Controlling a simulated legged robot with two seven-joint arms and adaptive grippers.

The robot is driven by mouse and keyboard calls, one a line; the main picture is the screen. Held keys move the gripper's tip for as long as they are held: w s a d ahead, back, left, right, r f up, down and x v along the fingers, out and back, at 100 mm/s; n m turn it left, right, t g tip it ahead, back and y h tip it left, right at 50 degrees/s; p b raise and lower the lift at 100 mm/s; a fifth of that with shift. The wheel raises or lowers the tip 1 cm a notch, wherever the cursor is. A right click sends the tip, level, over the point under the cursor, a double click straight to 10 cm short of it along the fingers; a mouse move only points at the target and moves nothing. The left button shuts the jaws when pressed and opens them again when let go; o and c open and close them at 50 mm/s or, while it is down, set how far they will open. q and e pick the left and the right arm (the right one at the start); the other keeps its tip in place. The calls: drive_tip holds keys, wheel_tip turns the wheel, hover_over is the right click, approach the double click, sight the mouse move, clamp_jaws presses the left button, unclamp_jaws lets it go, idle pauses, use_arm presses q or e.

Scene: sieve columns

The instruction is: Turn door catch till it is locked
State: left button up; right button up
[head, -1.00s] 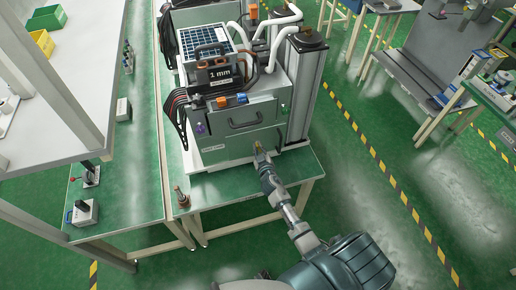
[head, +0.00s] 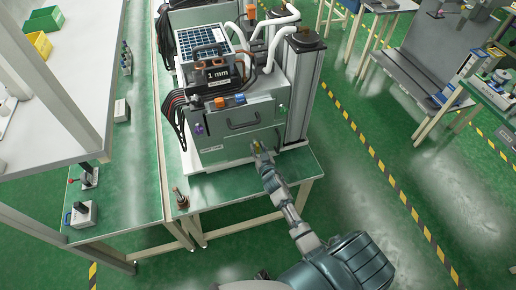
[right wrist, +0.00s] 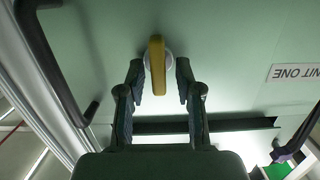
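The door catch is a yellow bar on a round white base on the pale green door of the cabinet; in the right wrist view the catch (right wrist: 157,65) stands lengthwise, upright in the picture. In the head view the catch is small and mostly hidden by my right gripper (head: 258,148), at the lower right of the cabinet door (head: 237,148). In the right wrist view my right gripper (right wrist: 159,76) is open, one finger on each side of the catch, with a visible gap on both sides. My left gripper is not in view.
The cabinet stands on a green-topped bench (head: 240,188).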

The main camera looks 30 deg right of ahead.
drive_tip(key=shift+r, duration=0.1)
drive_tip(key=shift+s+a, duration=0.1)
drive_tip(key=shift+s, duration=0.05)
drive_tip(key=v, duration=1.2)
drive_tip(key=s+a+f+g, duration=0.1)
drive_tip(key=f, duration=0.5)
drive_tip(key=s+a+f+n+g+y, duration=0.1)
drive_tip(key=f, duration=0.5)
drive_tip(key=s+a+f+g, duration=0.2)
drive_tip(key=f, duration=0.5)
drive_tip(key=shift+n+y+b, duration=0.3)
drive_tip(key=shift+y+b, duration=0.05)
drive_tip(key=shift+y, duration=0.05)
drive_tip(key=s+a+f+n+g+y+b, duration=0.1)
drive_tip(key=s+a+f+g, duration=0.25)
drive_tip(key=s+f, duration=0.9)
drive_tip(key=s+a+f+n+g+y, duration=0.15)
drive_tip(key=s+f+g, duration=0.25)
drive_tip(key=s+f, duration=0.8)
drive_tip(key=s+f+n+g, duration=0.1)
drive_tip(key=s+f+g, duration=0.2)
drive_tip(key=s, duration=1.2)
wheel_tip(320, 180, down, 3)
drive_tip(key=shift+f+h, duration=0.25)
drive_tip(key=shift+h, duration=0.1)
drive_tip(key=shift+s+a, duration=0.1)
drive_tip(key=shift+a, duration=0.05)
